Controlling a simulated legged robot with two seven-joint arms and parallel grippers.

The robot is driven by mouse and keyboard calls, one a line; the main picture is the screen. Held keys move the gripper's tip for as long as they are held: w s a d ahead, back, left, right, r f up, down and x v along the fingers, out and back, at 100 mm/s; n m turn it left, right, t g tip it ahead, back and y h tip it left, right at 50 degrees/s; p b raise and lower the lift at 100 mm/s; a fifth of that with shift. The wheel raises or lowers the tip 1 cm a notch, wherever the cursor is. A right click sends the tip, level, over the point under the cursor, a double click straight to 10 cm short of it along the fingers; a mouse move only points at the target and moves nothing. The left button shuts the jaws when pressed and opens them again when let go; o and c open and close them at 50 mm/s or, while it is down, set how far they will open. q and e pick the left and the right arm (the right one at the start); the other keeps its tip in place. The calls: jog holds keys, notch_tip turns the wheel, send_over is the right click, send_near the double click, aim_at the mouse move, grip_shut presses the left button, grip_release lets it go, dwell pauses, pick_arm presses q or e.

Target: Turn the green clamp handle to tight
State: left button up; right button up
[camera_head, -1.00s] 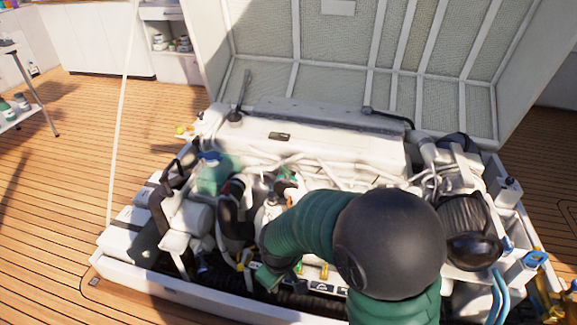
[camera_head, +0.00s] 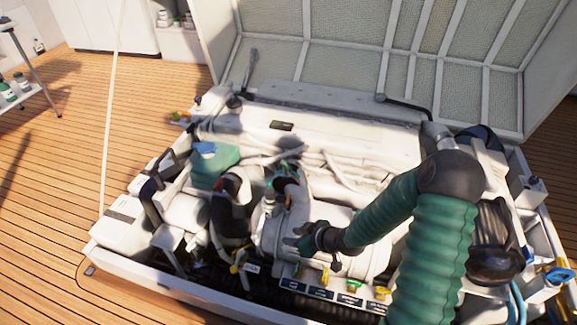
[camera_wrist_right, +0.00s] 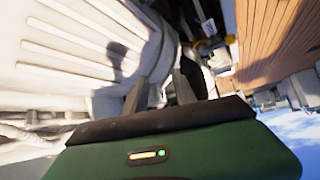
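A small green handle (camera_head: 354,287) sits in a row along the engine's front edge, between two yellow handles, above a strip of dark labels. I cannot read how far it is turned. My right gripper (camera_head: 297,238) is above and left of it, over the white engine body, apart from the handle. In the right wrist view the gripper's two dark fingers (camera_wrist_right: 162,92) stand apart with nothing between them. The green handle cannot be made out in the wrist view. My left gripper is not in view.
Yellow handles (camera_head: 325,277) and (camera_head: 382,293) flank the green one closely. A teal box (camera_head: 217,165) and black hoses lie at the engine's left. The raised hatch lid (camera_head: 350,45) stands behind. Wooden deck (camera_head: 60,215) is clear at left.

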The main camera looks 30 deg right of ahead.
aim_at(287, 165)
jog(key=w+d+r+t, duration=0.2)
jog(key=d+t, duration=0.1)
jog(key=d+r+m+t, duration=0.1)
jog(key=t, duration=0.1)
jog(key=shift+w+d+r+b, duration=0.1)
jog(key=shift+w+d+b, duration=0.2)
jog(key=shift+w+d, duration=0.1)
jog(key=d+r+m+t+h, duration=0.1)
jog(key=d+r+t, duration=0.3)
jog(key=d+r, duration=0.2)
jog(key=w+b, duration=0.2)
jog(key=w, duration=0.3)
jog(key=w+b, duration=0.3)
jog(key=w, duration=0.2)
jog(key=w+a+b, duration=0.1)
jog(key=w+b, duration=0.2)
jog(key=w, duration=0.3)
jog(key=shift+w+f, duration=0.1)
jog(key=shift+f, duration=0.1)
jog(key=shift+w+r, duration=0.15)
grip_shut()
jog(key=shift+h, duration=0.4)
